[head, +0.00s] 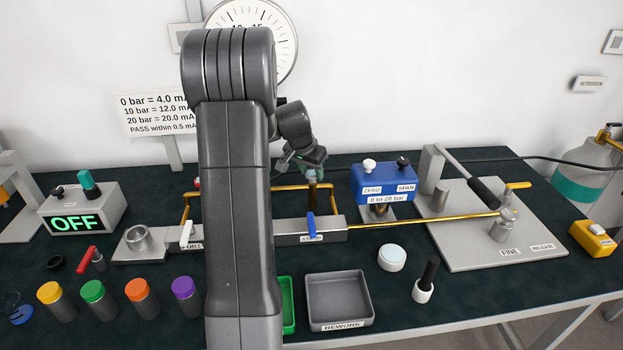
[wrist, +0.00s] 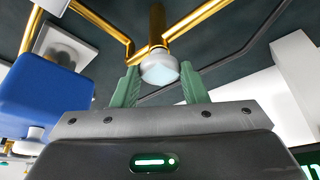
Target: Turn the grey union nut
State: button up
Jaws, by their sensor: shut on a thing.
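The grey union nut (wrist: 160,68) shows in the wrist view as a short pale-faced cylinder where brass pipes meet. My gripper (wrist: 160,80) has its two green fingers on either side of the nut, shut on it. In the head view my gripper (head: 311,174) is behind the manifold bar, left of the blue transmitter box (head: 383,184). There the nut is hidden or too small to make out at my fingers. My arm also covers part of the manifold bar and pipes.
A brass pipe (head: 450,219) runs right to the pump plate (head: 475,245). The blue-handled valve (head: 311,226) stands on the manifold just in front of my gripper. The transmitter box is close by on the right. Several coloured-cap jars and a grey REWORK tray (head: 338,323) are in front.

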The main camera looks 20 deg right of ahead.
jog(key=shift+m+b, duration=0.45)
jog(key=shift+m, duration=0.05)
jog(key=o, duration=0.9)
jog(key=shift+o, duration=0.2)
jog(key=v, duration=1.3)
jog(key=shift+a+r, duration=0.25)
jog(key=shift+r, duration=0.15)
jog(key=shift+w, duration=0.15)
